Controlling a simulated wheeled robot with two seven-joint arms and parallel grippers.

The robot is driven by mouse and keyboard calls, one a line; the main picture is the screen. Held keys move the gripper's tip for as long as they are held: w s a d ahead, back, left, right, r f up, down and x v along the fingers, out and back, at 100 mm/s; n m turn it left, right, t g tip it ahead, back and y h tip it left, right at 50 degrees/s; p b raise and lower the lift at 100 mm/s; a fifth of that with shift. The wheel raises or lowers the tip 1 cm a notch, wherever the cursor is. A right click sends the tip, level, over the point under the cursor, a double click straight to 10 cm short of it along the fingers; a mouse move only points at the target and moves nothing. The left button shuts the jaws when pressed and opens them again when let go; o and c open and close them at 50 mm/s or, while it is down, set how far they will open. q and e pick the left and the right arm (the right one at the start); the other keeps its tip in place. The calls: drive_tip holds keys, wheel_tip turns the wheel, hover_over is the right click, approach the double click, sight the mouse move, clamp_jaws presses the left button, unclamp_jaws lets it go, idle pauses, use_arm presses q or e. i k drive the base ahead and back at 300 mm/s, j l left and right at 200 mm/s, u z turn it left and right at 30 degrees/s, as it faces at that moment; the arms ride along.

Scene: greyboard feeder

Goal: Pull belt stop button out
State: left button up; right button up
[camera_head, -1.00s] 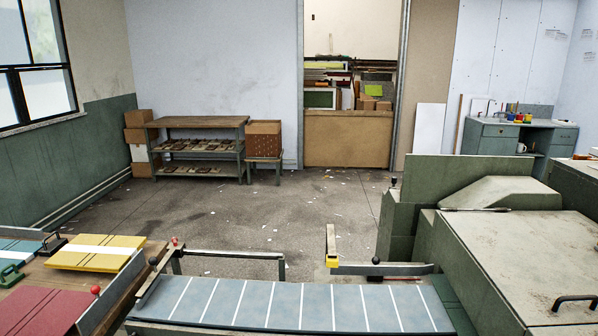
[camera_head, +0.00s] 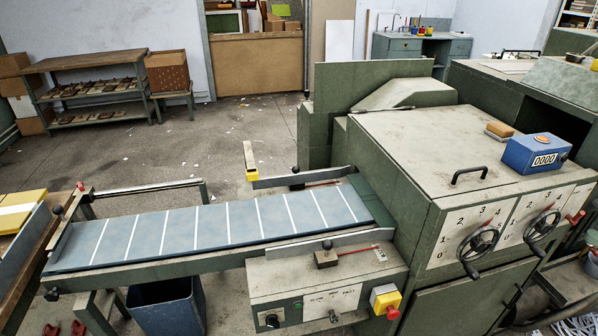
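A red mushroom-shaped button (camera_head: 392,313) sits on a yellow housing (camera_head: 384,296) at the right end of the grey-green control box (camera_head: 320,290). The box hangs at the front side of the blue-grey belt (camera_head: 210,232) with white cross lines. I cannot tell from here whether the button is pressed in or out. Neither of my grippers shows in this view.
The control box also carries a black knob (camera_head: 271,320), a green button and a lever. The large green machine (camera_head: 420,150) stands at the right, with handwheels (camera_head: 478,241) and a blue counter (camera_head: 537,153). A blue bin (camera_head: 167,305) stands under the belt.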

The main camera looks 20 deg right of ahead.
sight(392, 314)
drive_tip(key=l+z, duration=0.1)
drive_tip(key=z, duration=0.25)
drive_tip(key=l+z, duration=0.1)
drive_tip(key=z, duration=0.3)
drive_tip(key=l+z, duration=0.1)
drive_tip(key=z, duration=0.25)
drive_tip(key=i+j, duration=0.05)
